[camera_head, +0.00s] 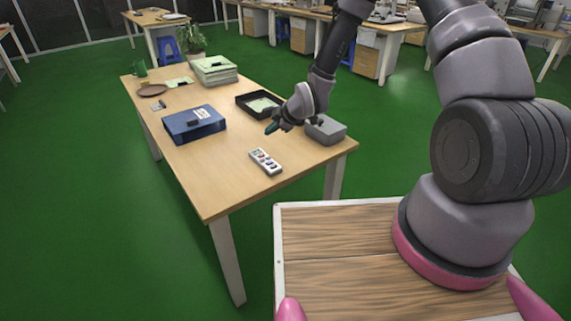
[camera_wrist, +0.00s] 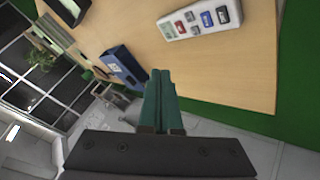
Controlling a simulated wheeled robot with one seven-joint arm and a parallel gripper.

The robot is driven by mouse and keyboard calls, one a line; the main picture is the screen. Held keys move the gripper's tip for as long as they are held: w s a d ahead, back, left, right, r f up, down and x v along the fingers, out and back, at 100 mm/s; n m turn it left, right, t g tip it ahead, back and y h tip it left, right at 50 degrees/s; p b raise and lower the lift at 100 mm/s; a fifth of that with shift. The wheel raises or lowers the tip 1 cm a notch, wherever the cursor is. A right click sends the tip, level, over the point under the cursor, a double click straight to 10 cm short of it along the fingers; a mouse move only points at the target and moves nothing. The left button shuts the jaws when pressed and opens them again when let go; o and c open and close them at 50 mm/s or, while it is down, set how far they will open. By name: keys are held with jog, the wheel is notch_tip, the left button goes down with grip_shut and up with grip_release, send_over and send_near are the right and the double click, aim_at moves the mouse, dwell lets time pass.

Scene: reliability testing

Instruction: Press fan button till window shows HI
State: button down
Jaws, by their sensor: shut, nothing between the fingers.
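A white control panel (camera_head: 265,163) with a small dark window and several coloured buttons lies on the wooden table near its front right corner. It also shows at the top of the wrist view (camera_wrist: 201,33), with red and blue buttons; their labels and the window's reading are too small to make out. My gripper (camera_head: 271,128) has teal fingers, shut with nothing between them. It hangs above the table, beyond the panel in the head view and apart from it. In the wrist view the fingertips (camera_wrist: 160,73) lie below and left of the panel.
A grey box (camera_head: 326,131) stands right of my gripper. A black tray (camera_head: 241,107) with paper is behind it. A blue binder (camera_head: 194,124) lies to the left, and a paper stack (camera_head: 214,70) stands farther back. The wooden table (camera_head: 215,178) is clear around the panel.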

aim_at(270, 163)
jog(key=shift+s+d+f, duration=0.2)
jog(key=shift+f, duration=0.3)
jog(key=shift+f, duration=4.4)
jog(key=shift+f, duration=0.15)
jog(key=shift+f, duration=0.3)
jog(key=shift+f, duration=0.3)
jog(key=shift+r, duration=0.75)
